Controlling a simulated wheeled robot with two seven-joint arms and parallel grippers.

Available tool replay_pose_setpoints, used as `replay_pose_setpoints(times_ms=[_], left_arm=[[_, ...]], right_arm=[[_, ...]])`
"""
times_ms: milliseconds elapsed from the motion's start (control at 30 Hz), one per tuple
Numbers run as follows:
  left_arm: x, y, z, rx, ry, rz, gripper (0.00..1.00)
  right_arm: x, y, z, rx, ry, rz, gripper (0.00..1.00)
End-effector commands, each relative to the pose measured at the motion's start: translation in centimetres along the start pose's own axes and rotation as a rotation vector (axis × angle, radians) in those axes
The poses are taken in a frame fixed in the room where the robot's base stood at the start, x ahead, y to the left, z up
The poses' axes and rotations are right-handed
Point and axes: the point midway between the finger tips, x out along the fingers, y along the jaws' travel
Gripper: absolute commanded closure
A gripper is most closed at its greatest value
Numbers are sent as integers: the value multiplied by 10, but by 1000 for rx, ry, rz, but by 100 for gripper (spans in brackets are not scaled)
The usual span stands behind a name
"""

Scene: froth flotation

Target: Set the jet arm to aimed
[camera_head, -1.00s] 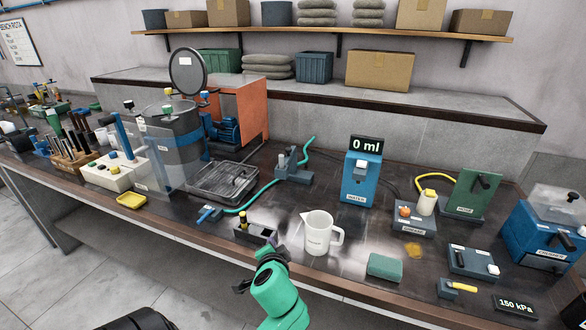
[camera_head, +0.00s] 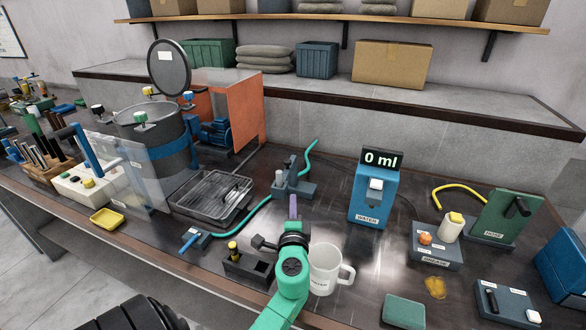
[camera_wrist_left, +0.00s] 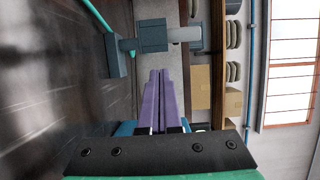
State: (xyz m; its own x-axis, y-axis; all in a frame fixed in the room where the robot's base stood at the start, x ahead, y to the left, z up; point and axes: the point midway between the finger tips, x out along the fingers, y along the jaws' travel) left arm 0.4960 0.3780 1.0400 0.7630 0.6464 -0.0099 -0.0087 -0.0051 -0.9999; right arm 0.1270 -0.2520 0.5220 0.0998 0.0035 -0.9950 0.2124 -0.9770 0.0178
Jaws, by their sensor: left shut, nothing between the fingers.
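A grey fixture (camera_head: 294,178) with an upright post, a pale cylinder and a teal hose stands mid-bench in the head view. It is probably the jet arm; I read no aimed mark on it. My left gripper (camera_head: 293,207) is shut and empty, its purple fingers pointing at the fixture from the near side. In the left wrist view the shut fingers (camera_wrist_left: 160,98) lie together. The fixture (camera_wrist_left: 153,36) shows beyond their tips, its pale cylinder reaching right. I see a gap between tips and fixture, with no clear contact. My right gripper is not in view.
A white jug (camera_head: 324,270) stands close right of my left wrist. A dark holder (camera_head: 246,267) is close left. A blue water unit (camera_head: 373,196) stands right of the fixture, a mesh-topped tray (camera_head: 211,196) left. Bare bench lies between fixture and water unit.

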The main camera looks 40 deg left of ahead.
Motion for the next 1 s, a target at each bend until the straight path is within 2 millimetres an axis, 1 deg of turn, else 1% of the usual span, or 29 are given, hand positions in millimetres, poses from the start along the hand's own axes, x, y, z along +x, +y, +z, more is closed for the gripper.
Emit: replay_pose_setpoints(times_ms=[133, 233, 400, 433, 533, 633, 700, 800, 1000], left_arm=[[4, -1, 0, 1, 0, 1, 100], [15, -3, 0, 1, 0, -1, 100], [50, -4, 0, 1, -2, -1, 100], [57, -4, 0, 1, -2, -1, 100], [77, -3, 1, 1, -2, 0, 100], [91, -1, 0, 1, -2, 0, 100], [97, 0, 0, 0, -1, 1, 100], [100, 0, 0, -1, -1, 1, 100], [100, 1, 1, -1, -1, 2, 100]], right_arm=[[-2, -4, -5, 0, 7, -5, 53], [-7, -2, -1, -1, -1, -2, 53], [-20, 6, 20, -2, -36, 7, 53], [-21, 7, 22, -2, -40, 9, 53], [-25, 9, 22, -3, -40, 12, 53], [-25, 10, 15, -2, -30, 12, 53], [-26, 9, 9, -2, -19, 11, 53], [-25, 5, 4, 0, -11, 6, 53], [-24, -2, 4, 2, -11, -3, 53]])
